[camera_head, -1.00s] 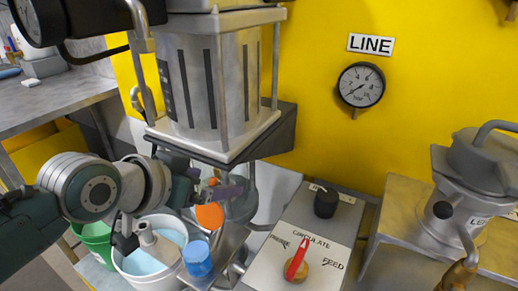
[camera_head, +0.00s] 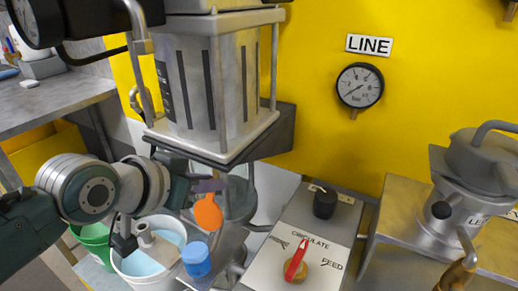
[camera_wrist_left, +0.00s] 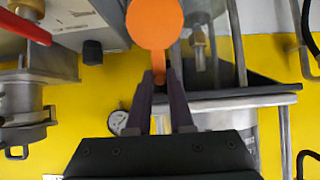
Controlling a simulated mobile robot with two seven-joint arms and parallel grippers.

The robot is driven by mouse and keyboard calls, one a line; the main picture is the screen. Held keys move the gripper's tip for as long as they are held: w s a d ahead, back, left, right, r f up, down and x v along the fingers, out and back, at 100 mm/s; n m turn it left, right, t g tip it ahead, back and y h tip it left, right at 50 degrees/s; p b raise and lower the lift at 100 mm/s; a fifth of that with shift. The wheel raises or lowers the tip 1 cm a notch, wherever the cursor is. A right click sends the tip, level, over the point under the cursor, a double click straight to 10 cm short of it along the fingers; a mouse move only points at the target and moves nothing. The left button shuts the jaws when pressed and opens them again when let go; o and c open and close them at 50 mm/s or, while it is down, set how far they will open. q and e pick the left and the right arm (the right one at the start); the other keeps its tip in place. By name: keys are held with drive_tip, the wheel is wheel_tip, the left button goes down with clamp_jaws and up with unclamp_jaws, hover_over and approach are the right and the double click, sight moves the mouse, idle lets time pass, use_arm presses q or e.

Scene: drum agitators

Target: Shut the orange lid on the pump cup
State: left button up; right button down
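The orange lid (camera_head: 208,214) is a round disc with a narrow tab. It stands tilted in the head view, above a small blue cup-like piece (camera_head: 196,259) and apart from it in the picture. I cannot tell for sure whether this is the pump cup. My left gripper (camera_head: 203,188) is at the top of the lid, with its dark purple fingers close together on the tab. In the left wrist view, the disc (camera_wrist_left: 154,22) is beyond the fingertips (camera_wrist_left: 160,82), and its tab runs down between them.
A white bucket (camera_head: 128,278) with pale blue liquid and a green bucket (camera_head: 94,236) stand below my left arm. The steel drum (camera_head: 205,80) on its bracket is just above the gripper. The control box (camera_head: 300,250) with a red knob is to the right.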

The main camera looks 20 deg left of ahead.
use_arm(q)
drive_tip(key=shift+p+v, duration=0.95)
drive_tip(key=shift+p, duration=0.15)
drive_tip(key=shift+s+f+p, duration=0.2)
drive_tip(key=shift+s+p, duration=0.15)
drive_tip(key=shift+s, duration=0.4)
drive_tip(key=s+p, duration=0.1)
drive_tip(key=s, duration=0.2)
drive_tip(key=shift+a+f+p, duration=0.1)
drive_tip(key=shift+a+p, duration=0.1)
drive_tip(key=shift+p, duration=0.15)
drive_tip(key=shift+s, duration=0.1)
